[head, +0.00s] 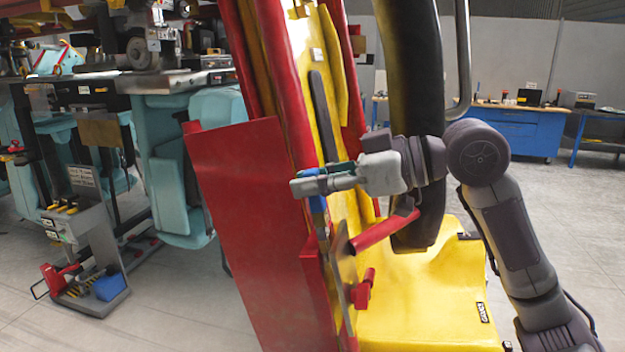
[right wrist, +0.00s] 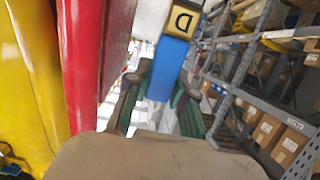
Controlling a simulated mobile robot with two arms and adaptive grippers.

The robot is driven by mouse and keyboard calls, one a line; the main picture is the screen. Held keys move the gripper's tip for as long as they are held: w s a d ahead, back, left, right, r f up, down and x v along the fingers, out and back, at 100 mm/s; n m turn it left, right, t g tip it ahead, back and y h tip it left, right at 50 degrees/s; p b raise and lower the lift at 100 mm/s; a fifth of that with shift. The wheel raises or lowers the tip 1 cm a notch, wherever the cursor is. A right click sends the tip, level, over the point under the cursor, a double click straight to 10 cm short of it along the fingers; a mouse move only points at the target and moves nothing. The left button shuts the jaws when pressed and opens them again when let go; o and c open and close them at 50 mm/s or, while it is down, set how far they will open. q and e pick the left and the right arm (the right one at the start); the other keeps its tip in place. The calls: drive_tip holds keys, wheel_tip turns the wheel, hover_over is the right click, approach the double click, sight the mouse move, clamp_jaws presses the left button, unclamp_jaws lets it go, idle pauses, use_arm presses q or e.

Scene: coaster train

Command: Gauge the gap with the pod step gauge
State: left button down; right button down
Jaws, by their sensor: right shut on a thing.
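My right gripper (head: 308,183) reaches in from the right and is shut on a blue piece (head: 317,203), which I take to be the pod step gauge. In the right wrist view the blue gauge (right wrist: 167,70) sits between the green-edged fingers (right wrist: 160,95), with a yellow-and-black end marked "D" (right wrist: 184,20). In the head view the gripper is in front of the red and yellow coaster structure (head: 330,110), beside the red panel (head: 240,200). I cannot tell whether the gauge touches it. The gap is not clearly seen. My left gripper is not in view.
Teal seats (head: 185,165) hang at the left, near a grey stand (head: 90,245). A black padded restraint (head: 412,70) and a yellow base (head: 430,295) are close to my right arm. Shelving with boxes (right wrist: 265,130) is at the right of the wrist view.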

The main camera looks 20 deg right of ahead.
sight(325, 204)
drive_tip(key=shift+s+d+f+b, duration=0.2)
drive_tip(key=shift+f+b, duration=0.5)
drive_tip(key=shift+f, duration=0.25)
drive_tip(key=shift+s+d+f+b, duration=0.1)
drive_tip(key=shift+d+f+b, duration=0.1)
drive_tip(key=shift+f+b, duration=0.65)
idle(1.6)
drive_tip(key=shift+w+p, duration=0.1)
drive_tip(key=shift+p, duration=0.5)
idle(1.1)
drive_tip(key=shift+a+f, duration=0.1)
drive_tip(key=shift+f, duration=0.1)
idle(1.4)
